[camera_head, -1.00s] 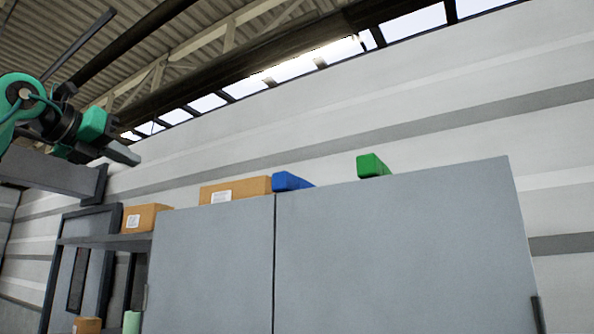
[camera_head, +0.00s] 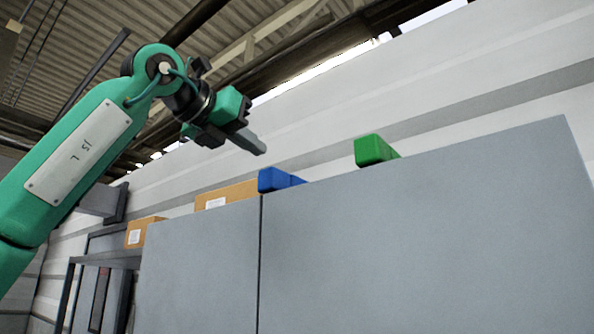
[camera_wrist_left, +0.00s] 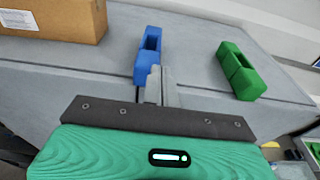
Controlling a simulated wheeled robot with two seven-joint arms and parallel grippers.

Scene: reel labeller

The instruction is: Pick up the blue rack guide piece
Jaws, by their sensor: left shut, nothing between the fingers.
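The blue rack guide piece (camera_head: 279,180) lies on top of the grey cabinet (camera_head: 420,225), near its front edge, in the head view. It also shows in the left wrist view (camera_wrist_left: 148,57), just beyond the fingers. My left gripper (camera_head: 262,149) is above and to the left of the blue piece in the head view, its fingers together and empty. In the left wrist view its fingertips (camera_wrist_left: 155,72) overlap the near end of the blue piece in the picture; I cannot tell the gap. My right gripper is not in view.
A green piece (camera_head: 374,150) lies on the cabinet top to the right of the blue one. A cardboard box (camera_head: 229,193) sits to its left, and another box (camera_head: 144,231) stands farther left. A wall runs behind the cabinet.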

